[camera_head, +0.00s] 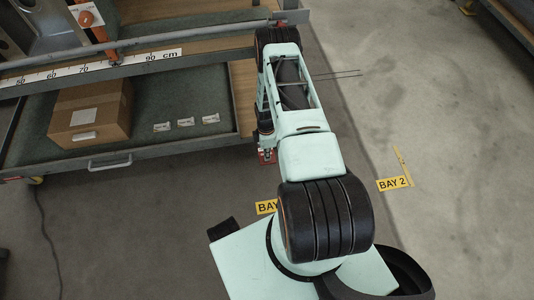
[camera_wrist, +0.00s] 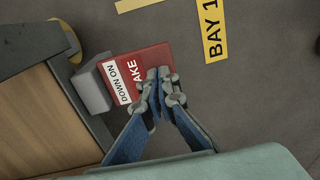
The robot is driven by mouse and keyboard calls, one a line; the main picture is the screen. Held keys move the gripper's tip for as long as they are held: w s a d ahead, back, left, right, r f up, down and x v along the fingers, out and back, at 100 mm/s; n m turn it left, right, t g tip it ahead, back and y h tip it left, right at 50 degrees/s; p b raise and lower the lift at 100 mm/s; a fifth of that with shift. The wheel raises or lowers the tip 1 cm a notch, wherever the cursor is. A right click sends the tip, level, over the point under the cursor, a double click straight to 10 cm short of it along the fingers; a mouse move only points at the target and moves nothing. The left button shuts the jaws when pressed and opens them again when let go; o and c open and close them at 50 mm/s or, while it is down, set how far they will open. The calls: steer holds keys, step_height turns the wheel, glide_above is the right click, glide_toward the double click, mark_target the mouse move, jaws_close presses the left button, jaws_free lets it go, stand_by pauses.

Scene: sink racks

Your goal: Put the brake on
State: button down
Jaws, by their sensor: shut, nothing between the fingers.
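The brake is a red pedal (camera_wrist: 150,61) with a white strip reading "DOWN ON" and white lettering ending in "AKE". It sits by the corner of the cart, joined to a grey block (camera_wrist: 92,90). In the head view a small red part of it (camera_head: 267,156) shows beside my arm. My gripper (camera_wrist: 160,88) is shut and empty, its fingertips over the pedal's lower right part in the wrist view and covering some lettering. I cannot tell whether the fingertips touch the pedal. In the head view my arm hides most of the gripper.
The cart (camera_head: 160,154) carries a cardboard box (camera_head: 92,112) and several small labelled items on its lower shelf. A ruler strip (camera_head: 95,67) runs along its upper edge. A yellow caster (camera_head: 37,180) stands at left.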

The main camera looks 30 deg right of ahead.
mark_target(268, 163)
steer(key=shift+s+f+t, duration=0.25)
steer(key=shift+f+t, duration=0.2)
steer(key=shift+t, duration=0.25)
stand_by(0.4)
steer(key=shift+s+a+f+t+h+p, duration=0.15)
steer(key=shift+f+t+h+p, duration=0.1)
steer(key=shift+f+t, duration=0.15)
steer(key=shift+s+f+t+h+p, duration=0.15)
steer(key=shift+f+t+h, duration=0.15)
steer(key=shift+t, duration=0.2)
steer(key=shift+f+t+b, duration=0.35)
steer(key=shift+f+t, duration=0.25)
steer(key=shift+f, duration=0.3)
steer(key=shift+f+b, duration=0.1)
steer(key=shift+b, duration=0.25)
